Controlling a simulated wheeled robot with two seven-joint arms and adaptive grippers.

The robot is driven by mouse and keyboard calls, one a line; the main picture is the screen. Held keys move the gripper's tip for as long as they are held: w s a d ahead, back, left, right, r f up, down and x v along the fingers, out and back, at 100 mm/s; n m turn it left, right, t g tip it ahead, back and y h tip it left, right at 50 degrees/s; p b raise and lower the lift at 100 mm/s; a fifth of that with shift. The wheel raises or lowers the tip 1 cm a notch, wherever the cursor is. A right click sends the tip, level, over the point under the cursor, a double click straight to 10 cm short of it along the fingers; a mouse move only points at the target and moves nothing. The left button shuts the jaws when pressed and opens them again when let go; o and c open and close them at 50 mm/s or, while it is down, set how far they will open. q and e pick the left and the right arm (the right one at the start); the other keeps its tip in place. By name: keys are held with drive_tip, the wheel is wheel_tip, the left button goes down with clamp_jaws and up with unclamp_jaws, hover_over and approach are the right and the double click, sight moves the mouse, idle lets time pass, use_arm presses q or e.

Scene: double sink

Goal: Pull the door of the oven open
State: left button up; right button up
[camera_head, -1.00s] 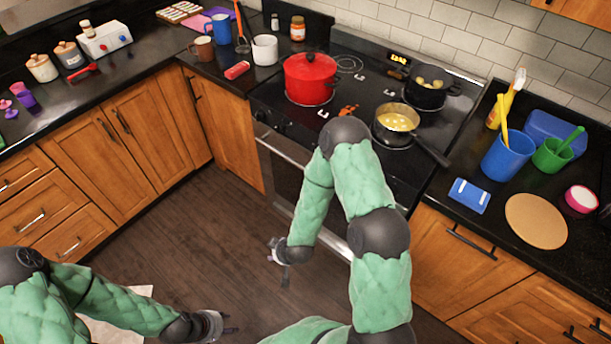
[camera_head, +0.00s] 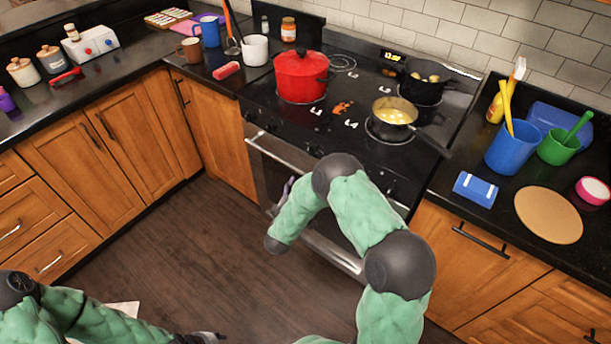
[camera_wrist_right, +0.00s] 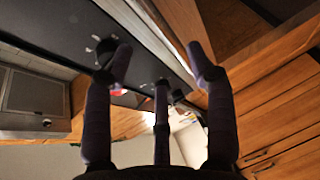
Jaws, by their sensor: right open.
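The oven (camera_head: 262,172) stands below the black cooktop, its door shut in the head view. Its silver handle bar (camera_head: 275,149) runs along the top of the door; my right arm covers its right part. My right gripper (camera_head: 283,190) is in front of the door, below the handle, mostly hidden behind my forearm. In the right wrist view my right gripper (camera_wrist_right: 160,72) has its fingers spread with nothing between them, facing a dark panel with knobs. Contact with the handle is not visible. My left gripper (camera_head: 208,338) is low at the bottom edge, partly cut off.
A red pot (camera_head: 302,78), a pan with yellow food (camera_head: 395,111) and a black pot (camera_head: 424,88) stand on the cooktop. The pan's handle sticks out over the front right. Wooden cabinets (camera_head: 495,262) flank the oven. The dark floor (camera_head: 175,255) before it is clear.

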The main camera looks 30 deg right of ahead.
drive_tip(key=b+x, duration=0.3)
drive_tip(key=x, duration=0.6)
drive_tip(key=shift+a+f, duration=0.1)
drive_tip(key=shift+f, duration=0.05)
drive_tip(key=shift+s, duration=0.1)
clamp_jaws()
